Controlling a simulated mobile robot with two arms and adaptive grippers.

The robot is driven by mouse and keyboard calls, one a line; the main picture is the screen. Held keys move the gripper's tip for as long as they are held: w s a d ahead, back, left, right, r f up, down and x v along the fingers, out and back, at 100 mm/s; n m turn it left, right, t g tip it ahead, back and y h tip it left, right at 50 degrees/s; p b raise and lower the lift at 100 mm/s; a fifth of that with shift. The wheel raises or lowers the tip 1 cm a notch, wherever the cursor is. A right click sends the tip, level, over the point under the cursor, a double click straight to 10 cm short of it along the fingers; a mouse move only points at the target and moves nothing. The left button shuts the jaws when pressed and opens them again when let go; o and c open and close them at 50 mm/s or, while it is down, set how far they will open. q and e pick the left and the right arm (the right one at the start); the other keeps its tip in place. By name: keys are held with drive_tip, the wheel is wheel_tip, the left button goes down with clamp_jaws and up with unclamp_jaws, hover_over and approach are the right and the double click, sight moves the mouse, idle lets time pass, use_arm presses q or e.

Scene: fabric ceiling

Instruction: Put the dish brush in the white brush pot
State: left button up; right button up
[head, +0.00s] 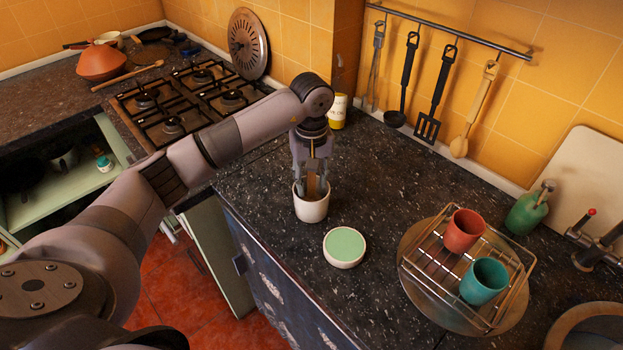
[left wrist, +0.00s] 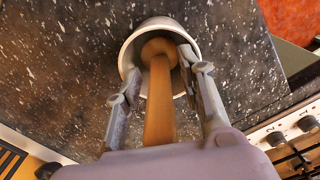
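The white brush pot (head: 311,208) stands upright on the dark speckled counter; its rim also shows in the left wrist view (left wrist: 128,50). The dish brush (left wrist: 160,105) has a wooden handle that points up toward the wrist camera, and its rounded wooden lower part is inside the pot. Its bristles are hidden. My left gripper (head: 313,188) points down at the pot's mouth, with its fingers on either side of the handle. In the left wrist view the fingers (left wrist: 160,70) stand apart from the handle, with gaps on both sides. My right gripper is not in view.
A white round dish with a green top (head: 345,243) is just right of the pot. A wire rack (head: 441,291) holds a red cup (head: 464,231) and a teal cup (head: 484,281). A yellow-labelled container (head: 338,111) stands behind. The counter's front edge is close on the left.

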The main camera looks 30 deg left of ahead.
use_arm(q)
drive_tip(key=shift+r+p, duration=0.2)
drive_tip(key=shift+p, duration=0.1)
wheel_tip(320, 180, up, 6)
drive_tip(key=b, duration=0.3)
drive_tip(key=shift+r, duration=0.15)
wheel_tip(320, 180, up, 4)
drive_tip(key=shift+r, duration=0.75)
drive_tip(key=shift+f, duration=0.1)
